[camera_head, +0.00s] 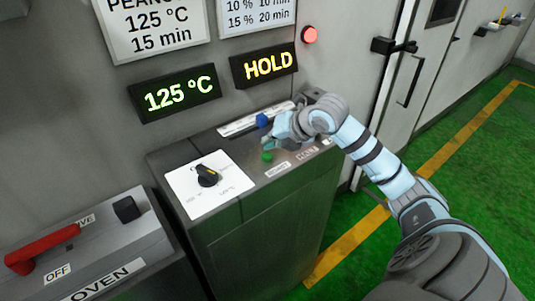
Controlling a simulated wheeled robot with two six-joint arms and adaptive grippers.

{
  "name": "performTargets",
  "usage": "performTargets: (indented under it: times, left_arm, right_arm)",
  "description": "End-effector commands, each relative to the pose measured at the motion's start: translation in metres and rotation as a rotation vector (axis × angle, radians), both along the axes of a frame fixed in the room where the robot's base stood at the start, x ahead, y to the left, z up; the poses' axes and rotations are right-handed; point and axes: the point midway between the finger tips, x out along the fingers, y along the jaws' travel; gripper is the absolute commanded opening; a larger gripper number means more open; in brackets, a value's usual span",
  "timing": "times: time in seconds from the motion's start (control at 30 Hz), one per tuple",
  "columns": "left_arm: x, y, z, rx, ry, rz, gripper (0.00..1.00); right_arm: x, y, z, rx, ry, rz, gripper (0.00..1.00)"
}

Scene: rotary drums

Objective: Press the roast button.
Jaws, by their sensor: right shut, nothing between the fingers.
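A green button (267,156) sits on the sloped top of the grey control console (275,215), beside small white labels (278,169) too small to read for sure. A blue button or knob (262,120) shows farther back on the same top. I cannot tell which control is the roast button. My right gripper (270,139) is shut and empty, over the console top between the blue and green controls, close to the green one. I cannot tell whether it touches anything. It and its wrist hide part of the panel. My left gripper is not in view.
A black dial (207,175) on a white plate is left of the buttons. Displays above read 125 °C (174,93) and HOLD (264,66), near a lit red lamp (309,34). An oven switch box with a red lever (42,250) stands at lower left. Green floor (455,195) lies right.

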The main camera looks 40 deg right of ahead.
Motion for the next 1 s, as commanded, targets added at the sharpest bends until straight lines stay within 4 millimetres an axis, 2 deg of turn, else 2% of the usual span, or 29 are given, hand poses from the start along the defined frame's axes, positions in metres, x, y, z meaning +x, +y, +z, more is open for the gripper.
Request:
performTargets:
  times: [0.77, 1.0]
  left_arm:
    - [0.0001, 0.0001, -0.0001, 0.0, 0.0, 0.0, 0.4]
    - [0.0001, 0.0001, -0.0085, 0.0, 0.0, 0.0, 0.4]
  right_arm:
    - [0.0, -0.0001, -0.0001, 0.0, 0.0, 0.0, 0.0]
    - [-0.0001, 0.0001, -0.008, 0.0, 0.0, 0.0, 0.0]
